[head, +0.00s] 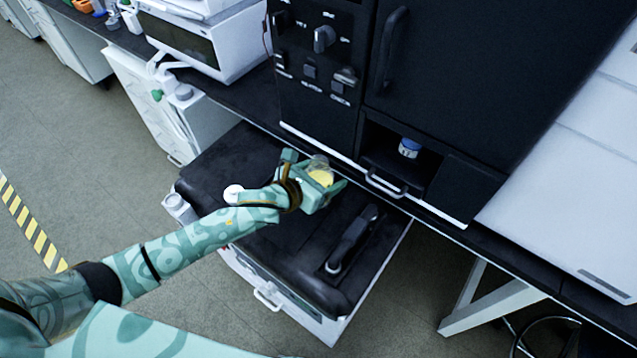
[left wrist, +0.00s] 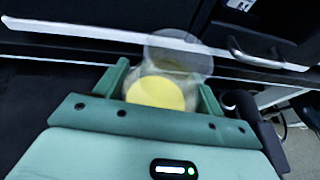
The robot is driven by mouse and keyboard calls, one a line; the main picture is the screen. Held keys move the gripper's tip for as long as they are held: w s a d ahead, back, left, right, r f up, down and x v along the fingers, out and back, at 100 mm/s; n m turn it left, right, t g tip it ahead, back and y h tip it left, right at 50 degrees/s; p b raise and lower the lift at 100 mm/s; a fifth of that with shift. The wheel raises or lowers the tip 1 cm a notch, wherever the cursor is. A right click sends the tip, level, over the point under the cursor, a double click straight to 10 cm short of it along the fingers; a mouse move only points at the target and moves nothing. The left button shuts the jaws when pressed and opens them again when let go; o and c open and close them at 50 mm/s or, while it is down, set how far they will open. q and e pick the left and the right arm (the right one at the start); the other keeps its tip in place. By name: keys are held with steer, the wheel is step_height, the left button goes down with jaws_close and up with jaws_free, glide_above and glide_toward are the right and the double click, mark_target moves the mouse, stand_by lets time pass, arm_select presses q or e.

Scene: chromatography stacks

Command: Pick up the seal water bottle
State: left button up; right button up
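A clear, round bottle with yellow contents (head: 320,177) is between the fingers of my left gripper (head: 318,187). In the left wrist view the bottle (left wrist: 158,92) fills the gap between both fingers, and the left gripper (left wrist: 160,92) looks shut on it. The bottle is above the black cabinet top, in front of the black instrument; I cannot tell how high. Its label is not readable, so I cannot confirm it is the seal water bottle. A blue-capped white bottle (head: 409,148) stands in the instrument's open recess. My right gripper is not in view.
The black instrument (head: 470,90) stands behind the gripper, with a metal handle (head: 385,187) at its lower front. A black handle-like object (head: 352,240) lies on the black cabinet top (head: 290,262) right of my arm. White containers (head: 178,208) are at its left edge.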

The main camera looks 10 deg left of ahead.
arm_select(q)
steer(key=c, duration=0.8)
steer(key=shift+r, duration=0.1)
